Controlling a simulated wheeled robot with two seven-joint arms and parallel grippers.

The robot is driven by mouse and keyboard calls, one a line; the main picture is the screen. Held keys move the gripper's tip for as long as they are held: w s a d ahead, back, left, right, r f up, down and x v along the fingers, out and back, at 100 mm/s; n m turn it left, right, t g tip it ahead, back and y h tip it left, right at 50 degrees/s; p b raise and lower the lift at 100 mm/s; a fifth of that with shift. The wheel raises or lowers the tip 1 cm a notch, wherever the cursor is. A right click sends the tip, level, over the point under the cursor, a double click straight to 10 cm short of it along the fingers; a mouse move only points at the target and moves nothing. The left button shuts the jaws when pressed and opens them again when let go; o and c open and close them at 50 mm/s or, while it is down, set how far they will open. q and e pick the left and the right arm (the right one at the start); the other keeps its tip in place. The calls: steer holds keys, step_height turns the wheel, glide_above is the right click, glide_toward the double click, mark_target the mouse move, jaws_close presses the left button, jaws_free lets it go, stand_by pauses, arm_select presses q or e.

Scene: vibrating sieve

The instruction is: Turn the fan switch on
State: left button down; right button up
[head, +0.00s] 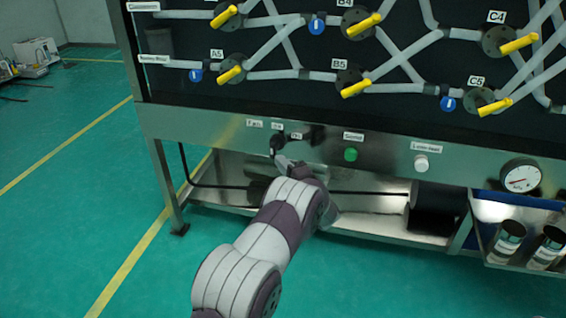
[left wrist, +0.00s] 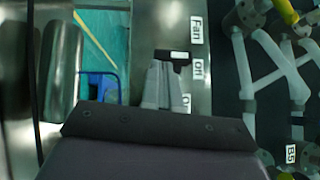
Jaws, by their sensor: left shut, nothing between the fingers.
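The fan switch (head: 277,142) is a small black knob on the steel panel, beside small white labels. In the left wrist view the black switch (left wrist: 177,56) sits beside the labels "Fan" and what looks like "off" and "on". My left gripper (head: 281,160) is at the switch, just below it in the head view. In the left wrist view its fingertips (left wrist: 162,62) are together and reach the switch's edge, partly covering it. I cannot tell whether they touch it. Nothing is held. My right gripper does not show.
A green button (head: 351,154), a white button (head: 421,164) and a gauge (head: 520,176) are to the right on the panel. Yellow-handled valves and pipes (head: 300,75) are above. A steel shelf (head: 380,225) is below. The green floor at left is open.

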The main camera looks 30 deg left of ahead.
arm_select(q)
steer(key=shift+a+f+m+y, duration=0.1)
steer(key=shift+f+m+y, duration=0.15)
steer(key=shift+m, duration=0.25)
steer(key=m+t, duration=0.1)
steer(key=a+f+m+t+y+p, duration=0.1)
steer(key=m+t, duration=0.1)
steer(key=shift+s+m+y, duration=0.15)
steer(key=shift+m+y, duration=0.1)
steer(key=shift+m, duration=0.05)
steer(key=shift+s+a+f+p, duration=0.1)
steer(key=shift+a+f+p, duration=0.1)
steer(key=shift+a, duration=0.25)
steer(key=shift+s+a+f+p, duration=0.1)
steer(key=shift+a+f+p, duration=0.1)
steer(key=shift+a, duration=0.25)
stand_by(0.7)
